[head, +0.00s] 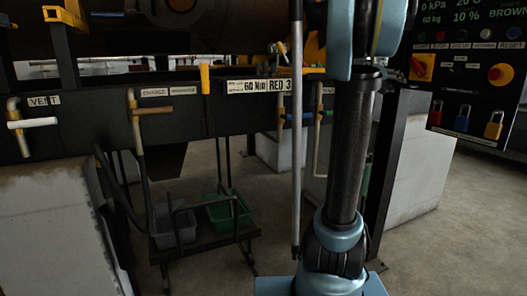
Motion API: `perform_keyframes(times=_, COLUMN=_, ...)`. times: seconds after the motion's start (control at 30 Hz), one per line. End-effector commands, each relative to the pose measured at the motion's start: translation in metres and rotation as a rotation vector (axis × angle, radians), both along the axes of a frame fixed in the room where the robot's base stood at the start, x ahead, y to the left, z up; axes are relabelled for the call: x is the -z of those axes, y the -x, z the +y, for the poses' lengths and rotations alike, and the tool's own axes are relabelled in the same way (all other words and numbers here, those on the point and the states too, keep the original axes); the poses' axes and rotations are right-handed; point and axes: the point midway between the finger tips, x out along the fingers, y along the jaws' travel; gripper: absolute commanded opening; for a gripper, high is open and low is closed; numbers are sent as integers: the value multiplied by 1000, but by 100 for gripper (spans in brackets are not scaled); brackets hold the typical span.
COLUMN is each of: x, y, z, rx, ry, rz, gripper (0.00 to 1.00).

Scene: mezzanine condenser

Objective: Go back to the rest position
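My arm rises through the right half of the head view, with a blue joint at the bottom, a dark tube and blue joints at the top edge. My gripper is not in view, so whether it is open or holds anything is hidden. A long thin grey rod (296,140) stands upright just left of my arm; its upper end runs out of the picture.
A control panel (475,65) with several padlocks hangs right. Below stands a cart (203,239) with a green bin (228,211). Floor is clear at lower right.

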Motion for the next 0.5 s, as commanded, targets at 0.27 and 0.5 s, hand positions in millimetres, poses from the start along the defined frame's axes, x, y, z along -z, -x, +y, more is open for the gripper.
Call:
perform_keyframes(times=0.27, x=101, y=78, z=81, rx=-23, ry=-270, rz=103, gripper=40)
perform_keyframes(times=0.5, x=195, y=145, z=156, rx=-91, ry=-510, rz=232, gripper=40)
